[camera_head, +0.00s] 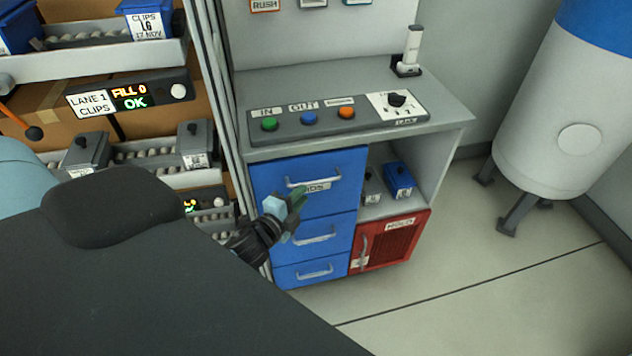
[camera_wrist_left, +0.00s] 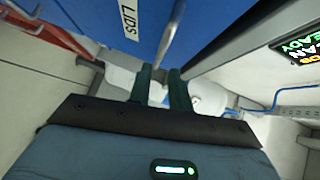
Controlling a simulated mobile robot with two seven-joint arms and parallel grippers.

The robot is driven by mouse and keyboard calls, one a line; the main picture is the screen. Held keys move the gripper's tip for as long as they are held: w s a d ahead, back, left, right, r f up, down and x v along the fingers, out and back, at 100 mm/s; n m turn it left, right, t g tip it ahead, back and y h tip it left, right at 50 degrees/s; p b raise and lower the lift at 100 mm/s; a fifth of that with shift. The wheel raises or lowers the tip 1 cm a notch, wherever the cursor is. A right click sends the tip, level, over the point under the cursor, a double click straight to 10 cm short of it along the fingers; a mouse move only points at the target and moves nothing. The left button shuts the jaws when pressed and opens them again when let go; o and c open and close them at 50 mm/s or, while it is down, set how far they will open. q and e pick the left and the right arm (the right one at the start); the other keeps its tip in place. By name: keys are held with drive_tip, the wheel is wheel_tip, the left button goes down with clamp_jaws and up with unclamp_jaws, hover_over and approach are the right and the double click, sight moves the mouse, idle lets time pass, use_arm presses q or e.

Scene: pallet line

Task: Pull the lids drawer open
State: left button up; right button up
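The lids drawer (camera_head: 330,166) is the top blue drawer of the cabinet, shut flush, with a metal handle (camera_head: 313,179) and a LIDS label. My left gripper (camera_head: 298,200) is at the handle's left part, just in front of the drawer, and partly covers the label. In the left wrist view, the blue front (camera_wrist_left: 110,35) and the handle (camera_wrist_left: 172,32) lie ahead of my left gripper (camera_wrist_left: 160,72). Its two fingers are apart, with the handle's near end showing between or just beyond the tips; contact cannot be told. My right gripper is not in view.
Two more blue drawers (camera_head: 318,237) are below. A red box (camera_head: 392,245) and a shelf with a blue bin (camera_head: 398,180) are at the right. The button panel (camera_head: 335,118) sits above. The clip racks (camera_head: 130,170) stand close at the left.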

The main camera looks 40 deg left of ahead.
sight(314, 183)
use_arm(q)
drive_tip(key=shift+w+a+f, duration=0.1)
drive_tip(key=shift+w+f, duration=0.1)
drive_tip(key=shift+w, duration=1.05)
drive_tip(key=shift+w+a+f, duration=0.1)
drive_tip(key=shift+w+f, duration=0.05)
drive_tip(key=shift+w, duration=1.15)
drive_tip(key=shift+w+a+f, duration=0.1)
drive_tip(key=shift+w+f, duration=0.1)
drive_tip(key=shift+w, duration=1.05)
drive_tip(key=shift+d, duration=0.1)
drive_tip(key=shift+c, duration=0.4)
clamp_jaws()
